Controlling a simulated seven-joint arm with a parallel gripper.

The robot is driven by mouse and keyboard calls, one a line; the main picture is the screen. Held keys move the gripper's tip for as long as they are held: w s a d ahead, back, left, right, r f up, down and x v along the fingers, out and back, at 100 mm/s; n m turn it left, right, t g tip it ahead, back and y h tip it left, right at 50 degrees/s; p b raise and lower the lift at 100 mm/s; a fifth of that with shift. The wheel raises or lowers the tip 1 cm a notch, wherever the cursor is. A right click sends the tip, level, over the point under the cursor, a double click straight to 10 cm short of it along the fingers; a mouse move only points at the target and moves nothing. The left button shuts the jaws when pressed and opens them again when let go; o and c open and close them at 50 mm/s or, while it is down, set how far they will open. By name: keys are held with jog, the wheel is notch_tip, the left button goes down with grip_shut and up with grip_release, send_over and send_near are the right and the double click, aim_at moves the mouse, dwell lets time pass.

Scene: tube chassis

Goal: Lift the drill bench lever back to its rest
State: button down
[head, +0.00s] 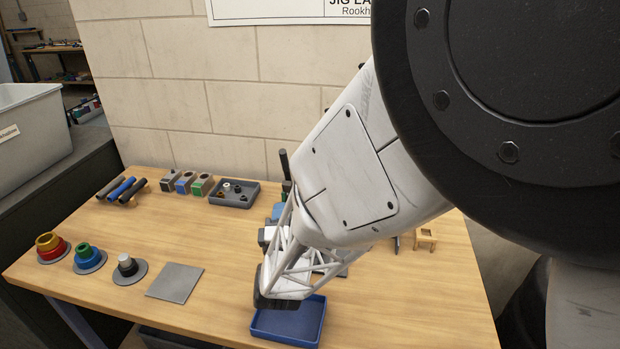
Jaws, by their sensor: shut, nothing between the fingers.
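The drill bench shows only in part in the head view, as a dark upright post (285,165) and a patch of blue (278,211) at the back of the table. My arm covers most of it. I cannot make out its lever or how far the lever is tilted. My white arm reaches down from the upper right over the table's middle.
On the wooden table (223,315) are a blue tray (288,325) below my arm, a grey plate (174,281), several stacked coloured rings on discs at left, a grey parts tray (243,205), small blocks, rods, and a tan wooden piece (426,238) right.

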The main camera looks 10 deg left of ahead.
aim_at(286, 162)
jog(key=x, duration=1.2)
jog(key=shift+w, duration=0.25)
jog(key=shift+w+r, duration=0.1)
jog(key=shift+w, duration=0.05)
jog(key=shift+w+r+g+h, duration=0.2)
jog(key=shift+w+r+g, duration=0.1)
jog(key=shift+w+g, duration=0.2)
jog(key=shift+w+r+g+h, duration=0.25)
jog(key=shift+w+g, duration=0.15)
jog(key=shift+w, duration=0.1)
jog(key=w+g, duration=0.1)
jog(key=w+r+m+g, duration=0.1)
jog(key=w, duration=0.1)
jog(key=shift+w, duration=0.25)
jog(key=shift+g+h, duration=0.25)
jog(key=shift+g, duration=0.65)
jog(key=shift+w+r, duration=0.15)
jog(key=shift+w, duration=1.95)
jog(key=shift+w+r, duration=0.1)
jog(key=shift+w, duration=0.05)
jog(key=r+v, duration=0.1)
jog(key=v, duration=1.3)
